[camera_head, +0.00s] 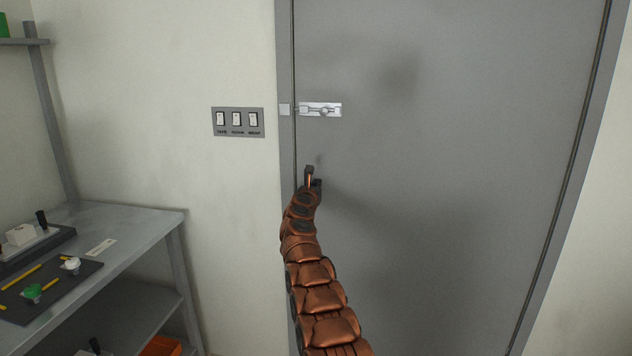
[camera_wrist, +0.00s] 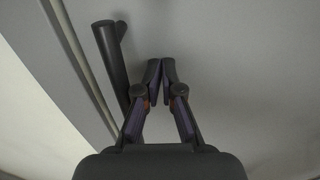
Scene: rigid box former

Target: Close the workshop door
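The grey workshop door (camera_head: 440,150) fills the right half of the head view. It sits in or very near its frame (camera_head: 285,60), with a thin dark line along its left edge; I cannot tell if it is fully shut. A dark door handle (camera_wrist: 108,60) shows in the wrist view, left of my gripper (camera_wrist: 160,72). My gripper's fingers come together at the tips with nothing between them, in front of the door's face and beside the handle. In the head view my gripper (camera_head: 314,184) is small and partly hidden by my arm.
A slide bolt (camera_head: 320,109) is on the door above my gripper, with its keeper (camera_head: 285,109) on the frame. A panel of three switches (camera_head: 238,122) is on the wall. A metal workbench (camera_head: 150,222) with small parts stands at left.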

